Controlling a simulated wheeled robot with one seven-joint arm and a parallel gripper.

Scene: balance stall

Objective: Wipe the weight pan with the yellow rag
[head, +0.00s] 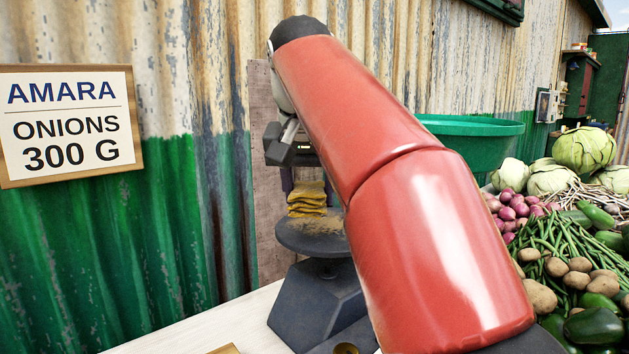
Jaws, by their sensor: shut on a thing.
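The yellow rag (307,198) is a bunched, folded cloth in the head view, at or just above the dark round weight pan (300,238). Brownish-yellow dirt shows on the pan around the rag. My gripper (296,176) points down over the pan and is shut on the top of the rag; its fingertips are partly hidden. I cannot tell how firmly the rag touches the pan. The pan sits on the dark scale body (308,300). My red arm hides the right edge of the pan and the rest of the scale.
A sign reading "AMARA ONIONS 300 G" (70,125) is on the corrugated wall at left. A green basin (475,138) stands behind my arm. Vegetables, including cabbages (583,150) and red onions (512,206), fill the right. The pale counter (215,325) is mostly bare at front left.

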